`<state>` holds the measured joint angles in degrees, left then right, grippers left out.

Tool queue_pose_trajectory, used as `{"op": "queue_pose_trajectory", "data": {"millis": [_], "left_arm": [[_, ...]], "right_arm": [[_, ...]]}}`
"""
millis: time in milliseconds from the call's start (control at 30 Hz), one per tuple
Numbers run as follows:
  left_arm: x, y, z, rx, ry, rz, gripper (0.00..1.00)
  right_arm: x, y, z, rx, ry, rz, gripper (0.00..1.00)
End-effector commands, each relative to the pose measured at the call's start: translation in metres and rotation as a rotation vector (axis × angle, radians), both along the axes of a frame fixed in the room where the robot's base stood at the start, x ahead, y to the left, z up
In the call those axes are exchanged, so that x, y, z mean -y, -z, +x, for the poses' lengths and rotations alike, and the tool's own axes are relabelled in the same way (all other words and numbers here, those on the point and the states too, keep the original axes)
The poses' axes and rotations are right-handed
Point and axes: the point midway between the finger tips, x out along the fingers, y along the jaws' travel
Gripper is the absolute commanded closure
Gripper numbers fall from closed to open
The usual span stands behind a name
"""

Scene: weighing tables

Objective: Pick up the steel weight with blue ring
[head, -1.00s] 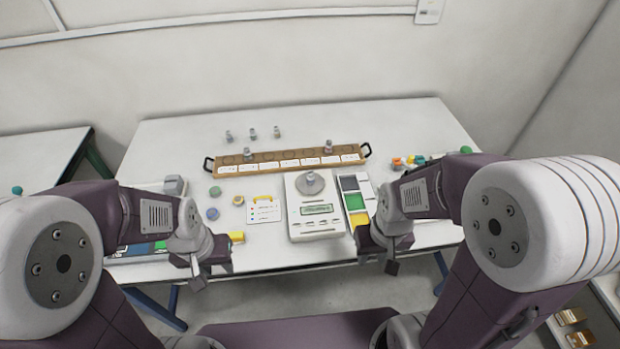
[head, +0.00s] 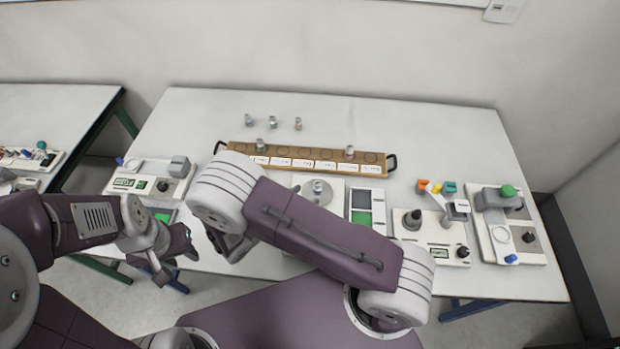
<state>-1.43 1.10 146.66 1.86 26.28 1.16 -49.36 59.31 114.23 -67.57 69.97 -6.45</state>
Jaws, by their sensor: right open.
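Three small steel weights (head: 273,122) stand in a loose row on the table behind the wooden rack. One weight (head: 261,145) stands at the rack's left part and one (head: 349,152) at its right part. Another weight (head: 317,187) is on the balance pan. At this size I cannot tell which one has the blue ring. My left gripper (head: 168,265) hangs at the table's front left edge; its jaw gap is unclear. My right arm lies across the front of the table; its gripper (head: 218,240) is open, largely hidden by the arm, left of the balance and apart from the weights.
The wooden rack (head: 383,170) has dark handles and white labels. My right arm covers much of the balance (head: 337,200). Instruments stand at the right (head: 432,240) and far right (head: 500,235), and another (head: 150,180) at the left. The table behind the rack is mostly clear.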

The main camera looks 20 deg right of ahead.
Motion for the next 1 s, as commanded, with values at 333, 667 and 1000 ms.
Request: {"op": "queue_pose_trajectory", "data": {"millis": [333, 667, 1000], "left_arm": [[0.0, -0.007, 0.0, 0.0, 0.0, 0.0, 0.64], [0.0, -0.015, 0.0, 0.0, 0.0, 0.0, 0.64], [0.0, -0.019, 0.0, 0.0, 0.0, 0.0, 0.64]], "right_arm": [[0.016, 0.009, 0.011, -0.003, -0.018, -0.002, 0.5], [0.039, 0.021, 0.025, -0.004, -0.016, 0.0, 0.5], [0.064, 0.037, 0.042, -0.001, -0.02, 0.002, 0.5]]}}
